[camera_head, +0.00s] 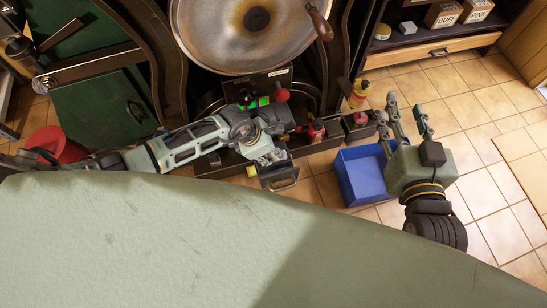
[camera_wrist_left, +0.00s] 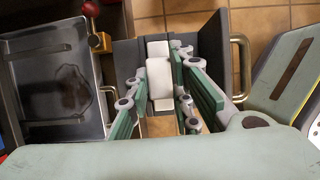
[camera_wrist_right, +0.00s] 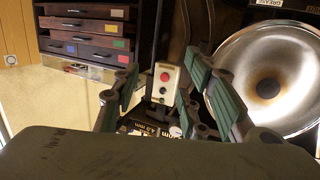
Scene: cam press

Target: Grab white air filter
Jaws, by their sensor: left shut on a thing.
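The white air filter (camera_wrist_left: 159,78) is a small pale block in the left wrist view, between the green pads of my left gripper (camera_wrist_left: 161,88). The pads press on its sides, and the gripper is shut on it. Behind it is a dark grey drawer or box (camera_wrist_left: 126,62). In the head view my left gripper (camera_head: 268,152) is low in front of the machine, and I cannot make out the filter there. My right gripper (camera_head: 407,120) is open and empty above the floor, right of the blue bin; its spread fingers also show in the right wrist view (camera_wrist_right: 155,95).
A blue bin (camera_head: 362,178) stands on the tiled floor between the arms. A metal bowl (camera_head: 215,35) sits above the machine. A control box (camera_wrist_right: 163,84) with buttons shows in the right wrist view.

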